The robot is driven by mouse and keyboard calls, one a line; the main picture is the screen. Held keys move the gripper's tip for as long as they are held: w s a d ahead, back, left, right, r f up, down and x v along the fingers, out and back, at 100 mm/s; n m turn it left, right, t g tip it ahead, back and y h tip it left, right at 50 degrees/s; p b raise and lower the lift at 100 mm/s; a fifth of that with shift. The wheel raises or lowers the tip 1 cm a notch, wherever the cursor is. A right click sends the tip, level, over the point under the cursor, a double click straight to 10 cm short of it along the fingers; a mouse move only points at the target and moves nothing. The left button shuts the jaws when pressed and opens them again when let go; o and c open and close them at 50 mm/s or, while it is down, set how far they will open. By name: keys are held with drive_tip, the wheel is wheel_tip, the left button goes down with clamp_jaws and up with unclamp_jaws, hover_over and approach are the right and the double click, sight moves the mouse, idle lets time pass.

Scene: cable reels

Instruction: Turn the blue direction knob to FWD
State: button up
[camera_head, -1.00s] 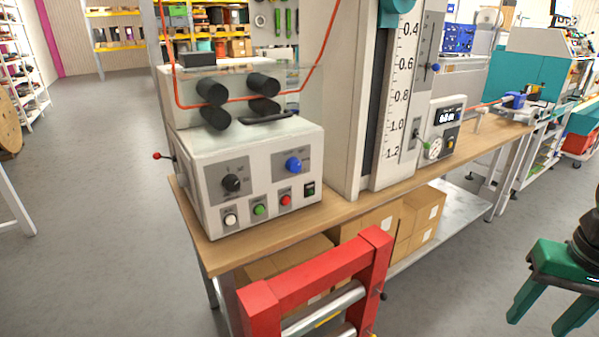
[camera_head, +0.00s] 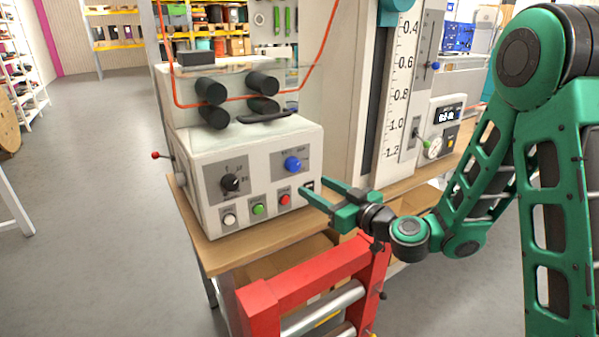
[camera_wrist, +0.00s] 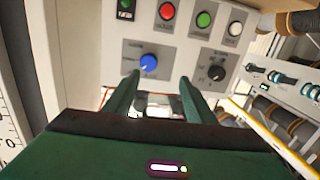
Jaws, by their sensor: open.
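The blue direction knob (camera_head: 293,164) sits on a grey plate at the upper right of the white control box's front panel. It also shows in the wrist view (camera_wrist: 149,62), just beyond and above my fingertips. Its pointer and plate lettering are too small to read. My green gripper (camera_head: 318,191) is in front of the panel's right side, below and right of the knob. In the wrist view its two fingers (camera_wrist: 160,80) are spread apart with nothing between them. They are apart from the knob.
A black knob (camera_head: 231,183) is left of the blue one. White, green (camera_head: 258,209) and red (camera_head: 285,199) buttons and a small switch run below. A red frame (camera_head: 310,283) stands in front of the wooden bench. A tall scale column (camera_head: 350,120) rises right of the box.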

sight(296, 167)
drive_tip(key=shift+m+t+h, duration=0.6)
drive_tip(key=shift+m+t, duration=0.1)
drive_tip(key=shift+t, duration=0.1)
drive_tip(key=shift+w+d+x, duration=0.1)
drive_tip(key=shift+d+x, duration=0.1)
drive_tip(key=shift+x, duration=1.8)
drive_tip(key=shift+w+d+x, duration=0.15)
drive_tip(key=shift+x, duration=1.8)
drive_tip(key=shift+w+d+x, duration=0.1)
drive_tip(key=shift+d+x, duration=0.1)
drive_tip(key=shift+x, duration=1.8)
drive_tip(key=shift+f, duration=0.1)
drive_tip(key=c, duration=1)
